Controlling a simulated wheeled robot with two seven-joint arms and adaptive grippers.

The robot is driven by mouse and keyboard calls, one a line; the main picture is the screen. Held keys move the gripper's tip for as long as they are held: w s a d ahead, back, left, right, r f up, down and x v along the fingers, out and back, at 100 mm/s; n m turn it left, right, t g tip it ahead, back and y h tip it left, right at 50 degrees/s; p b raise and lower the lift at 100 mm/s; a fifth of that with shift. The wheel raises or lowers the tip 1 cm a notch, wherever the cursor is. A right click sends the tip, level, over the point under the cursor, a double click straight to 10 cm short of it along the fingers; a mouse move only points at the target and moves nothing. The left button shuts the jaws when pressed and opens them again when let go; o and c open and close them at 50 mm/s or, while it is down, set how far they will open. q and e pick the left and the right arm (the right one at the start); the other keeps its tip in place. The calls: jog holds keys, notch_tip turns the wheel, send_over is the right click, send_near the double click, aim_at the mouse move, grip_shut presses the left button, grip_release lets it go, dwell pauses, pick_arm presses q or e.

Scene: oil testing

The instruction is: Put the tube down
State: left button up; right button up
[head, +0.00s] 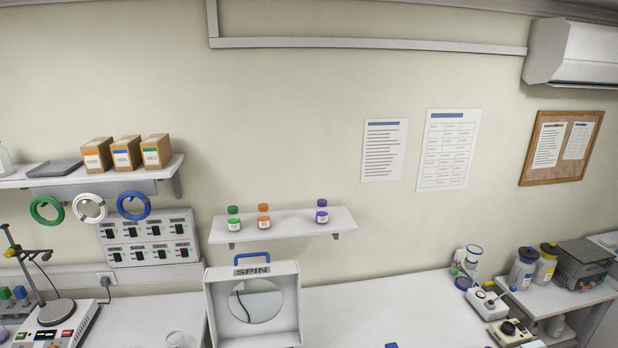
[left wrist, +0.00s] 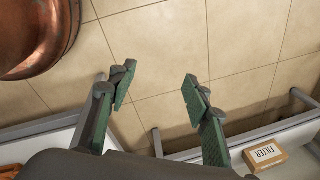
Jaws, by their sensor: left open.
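My left gripper (left wrist: 159,78) shows only in the left wrist view. Its two green-padded fingers are wide apart with nothing between them, above a tiled floor. No tube is in it. In the head view, coiled rings that look like tubing hang under the left wall shelf: green (head: 47,209), white (head: 90,208) and blue (head: 134,206). I cannot tell whether any of these is the task's tube. Neither gripper shows in the head view, and my right gripper is in no view.
A white SPIN machine (head: 291,329) stands on the bench. Small bottles stand on the middle shelf (head: 290,226). Bench to its right is largely clear. In the left wrist view, a copper vessel (left wrist: 30,35) is upper left and a FILTER box (left wrist: 266,157) lower right.

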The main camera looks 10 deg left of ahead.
pick_arm(q)
jog(key=d+f+h, duration=0.2)
jog(key=d+f, duration=0.1)
jog(key=d, duration=1.1)
notch_tip(320, 180, down, 14)
jog(key=b, duration=1.5)
jog(key=shift+s+f+n, duration=0.2)
jog(key=shift+s+n, duration=0.05)
jog(key=shift+n, duration=0.05)
